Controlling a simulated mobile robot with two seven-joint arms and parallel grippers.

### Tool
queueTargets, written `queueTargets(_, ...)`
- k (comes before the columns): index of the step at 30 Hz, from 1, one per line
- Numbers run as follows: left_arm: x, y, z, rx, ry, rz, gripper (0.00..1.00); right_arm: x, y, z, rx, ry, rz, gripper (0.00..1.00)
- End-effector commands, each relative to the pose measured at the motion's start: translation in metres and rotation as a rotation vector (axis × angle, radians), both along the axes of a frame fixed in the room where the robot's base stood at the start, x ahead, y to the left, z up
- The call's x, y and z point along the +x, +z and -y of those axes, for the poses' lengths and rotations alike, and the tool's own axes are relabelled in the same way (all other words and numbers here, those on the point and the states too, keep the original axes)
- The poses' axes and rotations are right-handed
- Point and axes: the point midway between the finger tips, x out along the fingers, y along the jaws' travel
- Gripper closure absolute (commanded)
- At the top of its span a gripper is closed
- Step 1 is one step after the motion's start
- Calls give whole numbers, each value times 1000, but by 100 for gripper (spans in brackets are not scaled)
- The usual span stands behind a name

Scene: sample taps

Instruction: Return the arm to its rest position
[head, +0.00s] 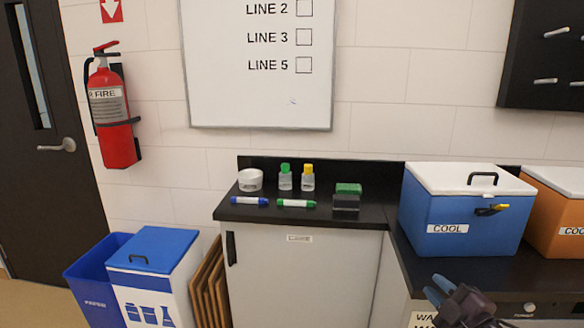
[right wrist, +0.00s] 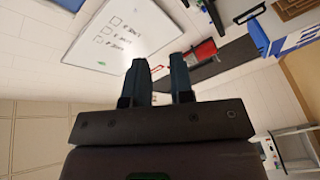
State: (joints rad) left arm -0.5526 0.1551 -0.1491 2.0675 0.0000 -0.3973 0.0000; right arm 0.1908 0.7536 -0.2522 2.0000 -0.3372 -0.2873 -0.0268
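My right gripper (head: 435,287) is low at the right of the head view, in front of the counter with the blue cooler (head: 462,212). Its two blue-grey fingers also show in the right wrist view (right wrist: 158,76). They stand apart with a clear gap and nothing between them. The gripper appears apart from the cooler. My left gripper and arm are not in view.
A black counter (head: 262,215) holds a white round container (head: 250,180), two bottles, two markers and a green-topped block (head: 348,189). An orange cooler (head: 562,215) stands at the right edge. Bins (head: 155,262) stand on the floor at left. A whiteboard (head: 262,95) hangs above.

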Motion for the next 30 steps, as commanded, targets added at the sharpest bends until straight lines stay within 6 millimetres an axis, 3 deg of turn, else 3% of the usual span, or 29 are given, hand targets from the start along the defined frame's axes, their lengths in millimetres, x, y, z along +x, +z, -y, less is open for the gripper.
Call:
queueTargets(1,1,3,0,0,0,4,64,-16,-23,-1,104,-32,-78,78)
queueTargets(6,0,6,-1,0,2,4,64,-69,-92,-5,395,-138,-305,78)
queueTargets(15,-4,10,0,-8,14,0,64,-179,-177,-18,751,-336,-556,78)
queueTargets(21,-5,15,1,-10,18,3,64,-248,-214,-21,853,-473,-649,78)
queueTargets(24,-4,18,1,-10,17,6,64,-271,-225,-22,872,-514,-681,78)
queueTargets(30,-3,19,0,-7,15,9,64,-290,-233,-19,869,-541,-708,78)
